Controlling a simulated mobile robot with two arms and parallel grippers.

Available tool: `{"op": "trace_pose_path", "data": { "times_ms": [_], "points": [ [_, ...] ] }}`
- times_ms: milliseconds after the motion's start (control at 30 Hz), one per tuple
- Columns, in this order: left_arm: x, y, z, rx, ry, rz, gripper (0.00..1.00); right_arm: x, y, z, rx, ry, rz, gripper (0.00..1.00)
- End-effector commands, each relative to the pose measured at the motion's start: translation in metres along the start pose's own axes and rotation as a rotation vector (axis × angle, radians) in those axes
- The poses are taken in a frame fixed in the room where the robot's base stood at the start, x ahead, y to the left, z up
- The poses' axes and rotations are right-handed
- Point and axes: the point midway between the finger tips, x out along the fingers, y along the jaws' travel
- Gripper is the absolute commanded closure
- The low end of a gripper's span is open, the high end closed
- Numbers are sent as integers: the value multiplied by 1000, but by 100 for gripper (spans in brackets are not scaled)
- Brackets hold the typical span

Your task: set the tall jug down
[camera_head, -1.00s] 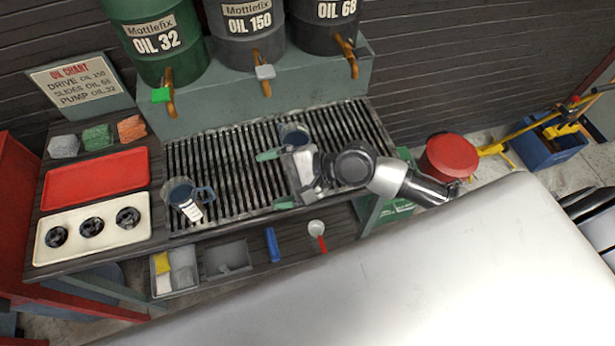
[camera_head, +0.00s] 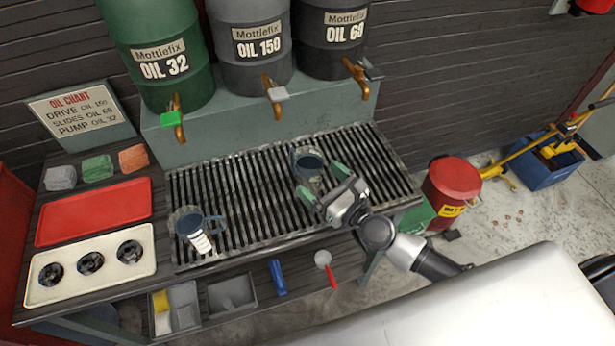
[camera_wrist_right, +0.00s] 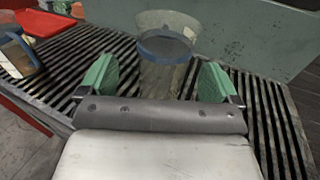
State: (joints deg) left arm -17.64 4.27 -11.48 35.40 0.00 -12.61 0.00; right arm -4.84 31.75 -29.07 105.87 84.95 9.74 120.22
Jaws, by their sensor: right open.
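A clear jug with dark blue contents (camera_head: 307,163) stands upright on the slatted drain grate (camera_head: 255,215), below the grey drums. I take it for the tall jug. It also shows in the right wrist view (camera_wrist_right: 165,62), beyond and between the fingers. My right gripper (camera_head: 322,185) is open, with green finger pads, in front of this jug; the wrist view shows the pads (camera_wrist_right: 158,80) apart with nothing gripped. A second jug with a white label and a blue handle (camera_head: 188,232) stands on the grate's left part. My left gripper is not in view.
Three oil drums with taps stand behind the grate, OIL 32 (camera_head: 155,60) at left. A red tray (camera_head: 95,210) and a cream tray with three dark round parts (camera_head: 60,292) lie to the left. A red bin (camera_head: 452,190) stands right. The grate between the jugs is clear.

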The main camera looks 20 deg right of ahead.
Motion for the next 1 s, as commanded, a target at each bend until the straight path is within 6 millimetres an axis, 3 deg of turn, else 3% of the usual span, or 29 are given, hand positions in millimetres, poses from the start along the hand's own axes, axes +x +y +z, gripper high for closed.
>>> {"op": "trace_pose_path", "data": {
  "times_ms": [333,667,1000],
  "points": [
    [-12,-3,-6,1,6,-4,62,46,-6,4,-1,-1,1,7],
    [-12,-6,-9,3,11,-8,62,52,-5,2,-1,1,2,9],
    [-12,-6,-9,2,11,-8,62,51,-6,2,-1,1,2,61]
  ]
}}
